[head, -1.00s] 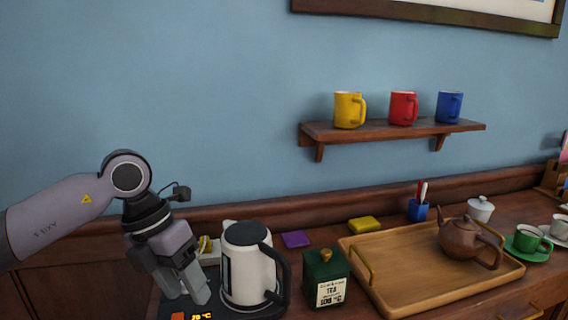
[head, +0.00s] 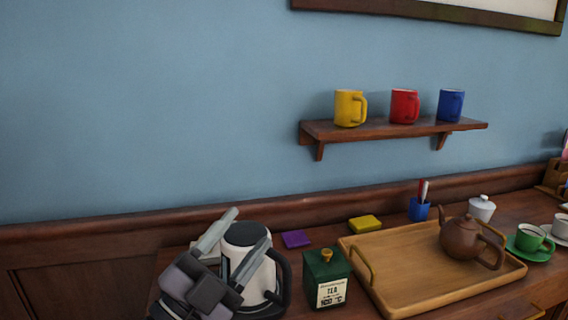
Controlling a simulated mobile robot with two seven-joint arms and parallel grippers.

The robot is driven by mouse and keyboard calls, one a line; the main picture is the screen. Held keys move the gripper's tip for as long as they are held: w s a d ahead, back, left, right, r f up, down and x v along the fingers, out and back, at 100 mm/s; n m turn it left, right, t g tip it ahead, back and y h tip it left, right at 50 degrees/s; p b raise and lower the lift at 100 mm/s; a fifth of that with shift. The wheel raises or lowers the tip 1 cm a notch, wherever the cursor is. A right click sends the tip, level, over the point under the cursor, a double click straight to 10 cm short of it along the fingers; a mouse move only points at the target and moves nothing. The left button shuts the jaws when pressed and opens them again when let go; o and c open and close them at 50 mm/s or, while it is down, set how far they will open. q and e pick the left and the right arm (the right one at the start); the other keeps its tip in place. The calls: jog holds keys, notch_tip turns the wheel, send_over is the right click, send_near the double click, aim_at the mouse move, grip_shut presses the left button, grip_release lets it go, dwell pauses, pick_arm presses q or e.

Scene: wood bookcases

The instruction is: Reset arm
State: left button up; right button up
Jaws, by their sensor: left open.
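My left gripper (head: 232,251) is at the lower left of the head view, in front of the white electric kettle (head: 247,236). Its two fingers are spread apart and point up and to the right, with nothing between them that I can see held. The gripper hides part of the kettle's body and much of its base. I cannot tell whether a finger touches the kettle. The rest of my left arm is out of the picture below. My right gripper is not in view.
A green tea tin (head: 327,279) stands right of the kettle. Further right are a wooden tray (head: 400,291), a brown teapot (head: 463,240) and a green cup (head: 529,238). A wall shelf (head: 385,131) carries yellow, red and blue mugs. The wall space at left is clear.

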pick_arm(q)
jog(key=s+a+f+n+g+y, duration=0.1)
jog(key=a+f+n+y, duration=0.3)
jog(key=f, duration=0.2)
jog(key=s+a+f+n+g+y, duration=0.1)
jog(key=a+f+n+y, duration=0.3)
jog(key=f+n+y, duration=0.1)
jog(key=s+a+f+n+g+y, duration=0.1)
jog(key=a+f+n+y, duration=0.3)
jog(key=f, duration=0.4)
jog(key=shift+s+a+n+g+y, duration=0.15)
jog(key=shift+a+n+g+y, duration=0.2)
jog(key=shift+g+y, duration=0.2)
jog(key=s+a+f+n+g, duration=0.1)
jog(key=s+a+f+g, duration=0.1)
jog(key=s+f+g, duration=0.6)
jog(key=s+a+f+n+g, duration=0.25)
jog(key=s+f, duration=0.25)
jog(key=s, duration=0.7)
jog(key=w+d+f+m+t+h+p, duration=0.1)
jog(key=w+d+f+t, duration=0.2)
jog(key=w+f+t, duration=0.3)
jog(key=shift+w+f+t+p, duration=0.3)
jog(key=shift+f+t, duration=0.1)
jog(key=shift+f, duration=0.45)
jog(key=shift+h, duration=0.25)
